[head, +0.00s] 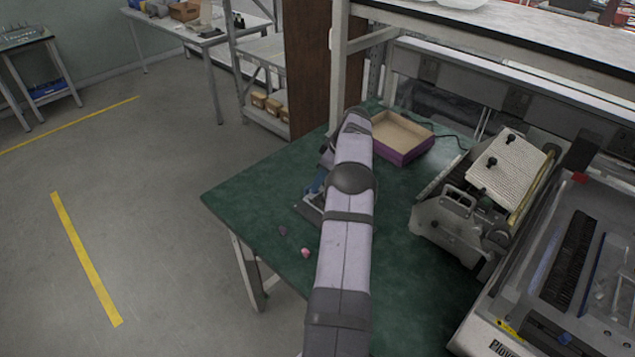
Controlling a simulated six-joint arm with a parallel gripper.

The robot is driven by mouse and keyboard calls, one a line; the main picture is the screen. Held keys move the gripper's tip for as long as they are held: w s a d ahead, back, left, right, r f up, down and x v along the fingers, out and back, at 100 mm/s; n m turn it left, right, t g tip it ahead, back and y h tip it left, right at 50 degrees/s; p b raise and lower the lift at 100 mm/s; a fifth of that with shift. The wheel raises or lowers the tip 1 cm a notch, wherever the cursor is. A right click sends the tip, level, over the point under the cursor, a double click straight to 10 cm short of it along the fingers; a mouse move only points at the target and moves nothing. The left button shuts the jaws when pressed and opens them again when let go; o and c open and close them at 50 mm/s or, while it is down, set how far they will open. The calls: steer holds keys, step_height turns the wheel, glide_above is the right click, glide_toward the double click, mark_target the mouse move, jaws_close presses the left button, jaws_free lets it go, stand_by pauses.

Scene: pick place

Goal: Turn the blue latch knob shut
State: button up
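My grey arm runs up the middle of the head view and covers much of the work spot.
The green table (256,192) holds an open purple-sided box (404,153) behind the arm. A small pink item (305,252) and a dark item (283,231) lie left of the arm. A grey machine (452,222) stands at right. The table's left part is mostly clear.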

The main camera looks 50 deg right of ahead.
mark_target(316, 195)
steer(key=shift+p+x, duration=0.4)
steer(key=shift+x, duration=1.2)
steer(key=shift+r, duration=0.1)
steer(key=shift+c, duration=0.3)
jaws_close()
steer(key=shift+a+m+b, duration=0.1)
steer(key=shift+m+b, duration=0.3)
steer(key=m+h+b, duration=0.1)
steer(key=m+b, duration=0.1)
steer(key=m, duration=0.1)
steer(key=shift+a+h, duration=0.15)
steer(key=shift+h, duration=0.15)
steer(key=shift+a+m+h, duration=0.1)
steer(key=shift+m+h, duration=0.6)
steer(key=shift+m, duration=1.2)
